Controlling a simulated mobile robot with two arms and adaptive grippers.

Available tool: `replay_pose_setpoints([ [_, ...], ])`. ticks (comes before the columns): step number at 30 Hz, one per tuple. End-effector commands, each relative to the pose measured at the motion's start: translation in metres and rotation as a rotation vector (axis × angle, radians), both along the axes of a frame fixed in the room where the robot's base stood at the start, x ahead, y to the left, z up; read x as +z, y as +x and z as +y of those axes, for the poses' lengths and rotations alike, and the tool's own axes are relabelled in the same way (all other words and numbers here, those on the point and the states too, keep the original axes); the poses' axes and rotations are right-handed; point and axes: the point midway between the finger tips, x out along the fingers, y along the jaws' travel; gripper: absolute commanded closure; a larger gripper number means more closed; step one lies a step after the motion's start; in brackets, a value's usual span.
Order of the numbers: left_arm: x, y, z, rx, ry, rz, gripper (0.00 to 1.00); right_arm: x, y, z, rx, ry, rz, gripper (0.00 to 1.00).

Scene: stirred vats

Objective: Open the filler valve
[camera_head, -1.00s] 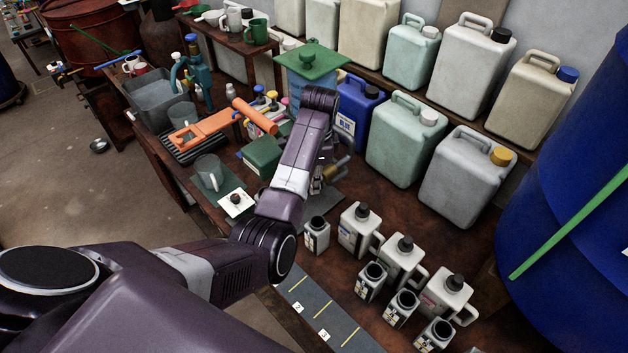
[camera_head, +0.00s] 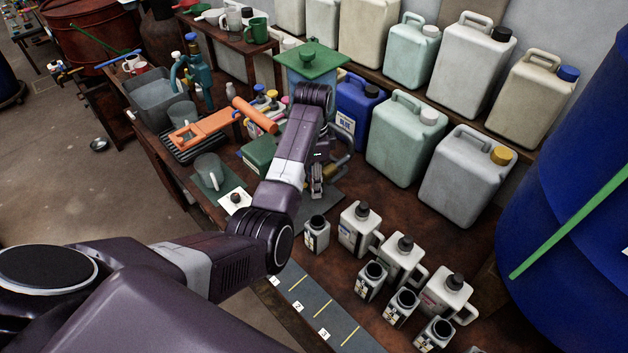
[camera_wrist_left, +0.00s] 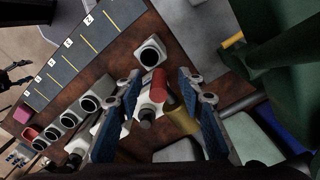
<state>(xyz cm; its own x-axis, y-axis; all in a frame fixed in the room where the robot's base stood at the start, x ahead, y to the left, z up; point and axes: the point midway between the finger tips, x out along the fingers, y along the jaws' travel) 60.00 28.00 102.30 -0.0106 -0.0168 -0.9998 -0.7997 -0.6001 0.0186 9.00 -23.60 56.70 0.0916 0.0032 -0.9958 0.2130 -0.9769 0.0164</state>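The filler is the tank with the green lid (camera_head: 311,59) at the back of the bench. In the left wrist view, a brass valve body (camera_wrist_left: 182,119) and a short red handle (camera_wrist_left: 158,84) show, probably the filler valve. Brass also shows beside my gripper in the head view (camera_head: 341,161). My left gripper (camera_head: 317,190) points down in front of the filler. In the left wrist view its two fingers (camera_wrist_left: 160,88) are apart, with the red handle between them; I cannot tell whether they touch it. A dark claw shape (camera_wrist_left: 14,80) at the left edge may be my right gripper.
Open bottles (camera_head: 317,234) and capped jugs (camera_head: 359,228) stand near the front edge. A numbered strip (camera_head: 318,310) lies before them. A blue canister (camera_head: 357,112) and large canisters (camera_head: 466,178) stand behind. An orange tool (camera_head: 205,130) lies left of my arm.

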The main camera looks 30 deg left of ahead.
Motion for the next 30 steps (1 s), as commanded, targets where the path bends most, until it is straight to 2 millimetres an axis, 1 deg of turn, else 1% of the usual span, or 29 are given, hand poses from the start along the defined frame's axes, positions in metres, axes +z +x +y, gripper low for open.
replay_pose_setpoints([
  [5,0.001,0.001,0.001,0.002,0.002,-0.004,0.65,0.000,-0.001,-0.001,0.001,-0.001,0.001,0.40],
  [8,0.006,0.002,0.001,0.002,0.003,-0.005,0.65,0.000,-0.001,-0.001,0.001,-0.001,0.001,0.40],
  [11,0.019,0.002,0.002,0.002,0.004,-0.007,0.65,0.000,0.000,-0.001,0.001,-0.001,0.001,0.40],
  [18,0.066,0.003,-0.001,0.003,-0.005,-0.009,0.65,0.000,0.000,0.000,0.000,0.000,0.001,0.40],
  [23,0.078,0.009,0.002,0.008,-0.002,-0.027,0.65,0.000,0.000,0.000,0.000,0.000,0.001,0.40],
  [30,0.090,0.006,0.001,0.005,-0.002,-0.015,0.65,0.000,0.000,0.000,0.000,0.001,0.001,0.40],
])
